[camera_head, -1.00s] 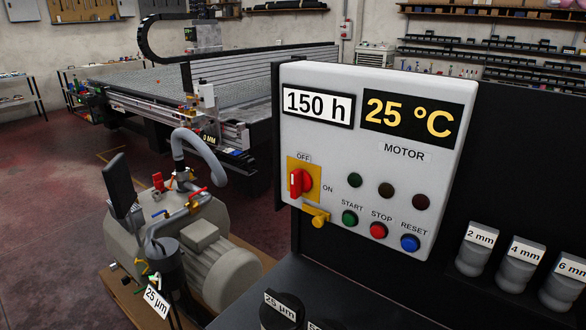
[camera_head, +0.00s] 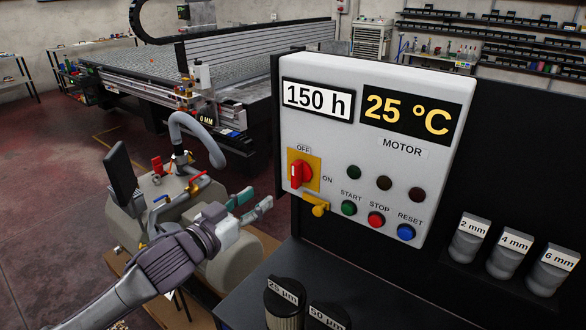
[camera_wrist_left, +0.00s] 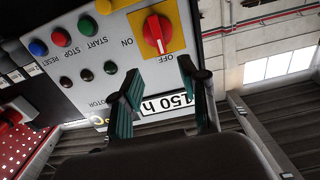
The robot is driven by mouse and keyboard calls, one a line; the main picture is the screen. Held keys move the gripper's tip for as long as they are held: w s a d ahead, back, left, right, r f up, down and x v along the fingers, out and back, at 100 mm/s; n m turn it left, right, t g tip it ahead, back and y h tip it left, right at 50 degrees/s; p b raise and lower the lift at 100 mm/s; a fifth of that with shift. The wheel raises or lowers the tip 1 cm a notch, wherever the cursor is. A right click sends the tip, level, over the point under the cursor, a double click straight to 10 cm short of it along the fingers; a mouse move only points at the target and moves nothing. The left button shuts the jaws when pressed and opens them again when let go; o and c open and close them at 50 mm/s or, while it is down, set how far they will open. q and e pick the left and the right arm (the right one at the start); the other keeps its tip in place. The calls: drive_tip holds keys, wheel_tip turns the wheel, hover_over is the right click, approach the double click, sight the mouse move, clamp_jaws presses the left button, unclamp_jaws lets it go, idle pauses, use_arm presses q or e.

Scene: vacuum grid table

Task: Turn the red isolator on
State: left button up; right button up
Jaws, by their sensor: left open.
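The red isolator (camera_head: 298,175) sits on a yellow plate (camera_head: 316,172) on the white control panel (camera_head: 350,135). Its handle is upright, towards the OFF label; ON is at the lower right. It also shows in the left wrist view (camera_wrist_left: 157,34), upside down. A yellow padlock-like piece (camera_head: 318,209) hangs below the plate. My left gripper (camera_head: 255,203) is open and empty, left of the panel and a little lower than the isolator, apart from it. In the left wrist view the isolator appears beyond and between the open fingers (camera_wrist_left: 160,72). My right gripper is not in view.
START (camera_head: 348,208), STOP (camera_head: 376,219) and RESET (camera_head: 405,232) buttons lie right of the isolator, with dark lamps above. A grey pump (camera_head: 160,190) with a hose stands behind my left arm. Labelled canisters (camera_head: 283,303) stand below the panel.

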sight(293, 171)
use_arm(q)
drive_tip(key=p+x, duration=0.3)
drive_tip(key=x, duration=0.9)
drive_tip(key=shift+w+d+r, duration=0.15)
drive_tip(key=shift+w+d, duration=0.05)
drive_tip(key=shift+w, duration=0.1)
drive_tip(key=shift+w+d+p, duration=0.3)
drive_tip(key=shift+w, duration=0.15)
clamp_jaws()
